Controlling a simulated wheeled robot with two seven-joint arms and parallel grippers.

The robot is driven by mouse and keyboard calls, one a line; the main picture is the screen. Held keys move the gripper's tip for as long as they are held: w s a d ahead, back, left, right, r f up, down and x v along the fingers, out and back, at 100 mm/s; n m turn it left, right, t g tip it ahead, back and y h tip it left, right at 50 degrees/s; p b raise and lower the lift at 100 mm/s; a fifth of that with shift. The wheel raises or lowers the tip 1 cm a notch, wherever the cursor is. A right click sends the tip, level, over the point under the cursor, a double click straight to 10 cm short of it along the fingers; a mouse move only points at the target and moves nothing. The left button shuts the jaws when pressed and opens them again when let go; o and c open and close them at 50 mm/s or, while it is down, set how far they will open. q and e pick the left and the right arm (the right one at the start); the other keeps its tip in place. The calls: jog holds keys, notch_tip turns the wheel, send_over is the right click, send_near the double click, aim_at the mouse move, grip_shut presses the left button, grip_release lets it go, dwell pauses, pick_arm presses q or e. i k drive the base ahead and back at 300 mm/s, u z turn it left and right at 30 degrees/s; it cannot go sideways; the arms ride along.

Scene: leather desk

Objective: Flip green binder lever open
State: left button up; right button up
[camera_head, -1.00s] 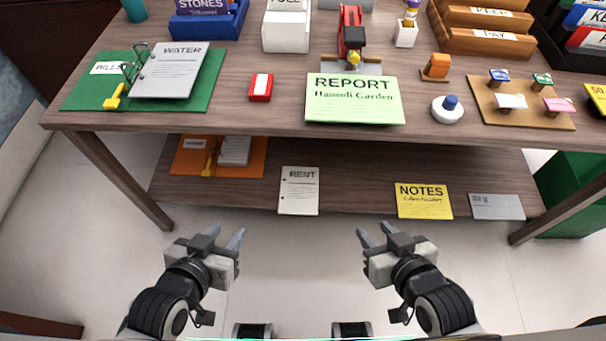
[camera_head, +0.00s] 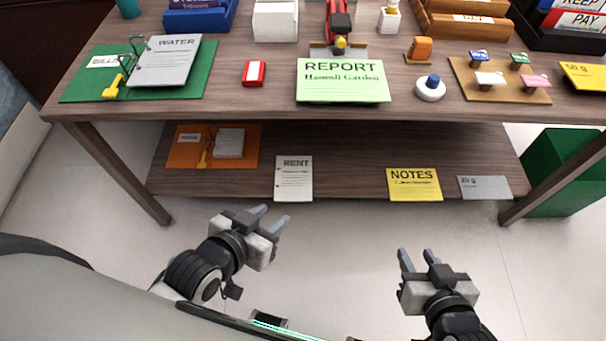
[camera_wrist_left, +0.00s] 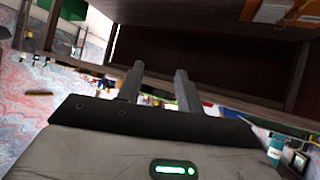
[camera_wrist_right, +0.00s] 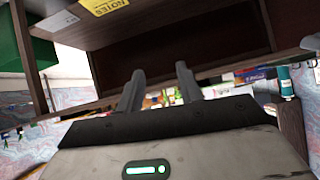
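The green binder (camera_head: 194,85) lies open at the left end of the desk top in the head view. Its yellow lever (camera_head: 113,88) is on the binder's left part, near the front, beside the metal rings (camera_head: 134,60). A WATER sheet (camera_head: 165,62) lies on the binder's right half, by the rings. My left gripper (camera_head: 272,217) is open and empty, below and in front of the desk, well apart from the binder. My right gripper (camera_head: 416,258) is open and empty, further right in front of the desk. Both wrist views show the parted fingers with nothing between them.
The desk's front edge (camera_head: 330,111) lies between my grippers and the binder. The lower shelf (camera_head: 340,180) holds an orange binder (camera_head: 184,158), a RENT sheet (camera_head: 293,180) and a NOTES card (camera_head: 413,183). A red block (camera_head: 254,73) and a REPORT sheet (camera_head: 343,81) are right of the green binder.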

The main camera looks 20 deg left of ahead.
aim_at(112, 92)
jog(key=z, duration=1.65)
jog(key=k, duration=0.1)
jog(key=u, duration=2.4)
jog(key=i, duration=0.15)
jog(key=z, duration=1.95)
jog(key=k, duration=1.1)
jog(key=u, duration=1.25)
jog(key=i, duration=0.5)
